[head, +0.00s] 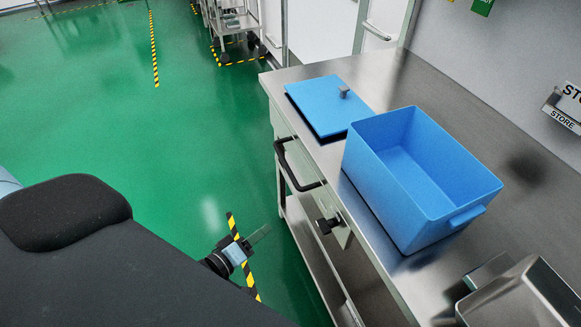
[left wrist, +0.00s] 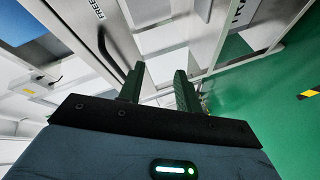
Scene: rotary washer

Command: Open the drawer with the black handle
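The black handle (head: 292,168) is a curved bar on the front of the drawer (head: 284,128) under the steel worktop. The drawer looks shut. My left gripper (head: 261,235) is over the green floor, in front of the table and below the handle in the picture, apart from it. In the left wrist view my left gripper (left wrist: 160,88) has its two dark fingers spread with nothing between them. A black curved bar, which looks like the handle (left wrist: 104,48), shows left of the fingers there. My right gripper is in neither view.
On the steel worktop (head: 388,88) stand an open blue bin (head: 395,215), a flat blue lid (head: 325,105) and a metal basin (head: 525,295). A black knob (head: 328,225) sticks out of the table front. The green floor (head: 100,90) left of the table is clear.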

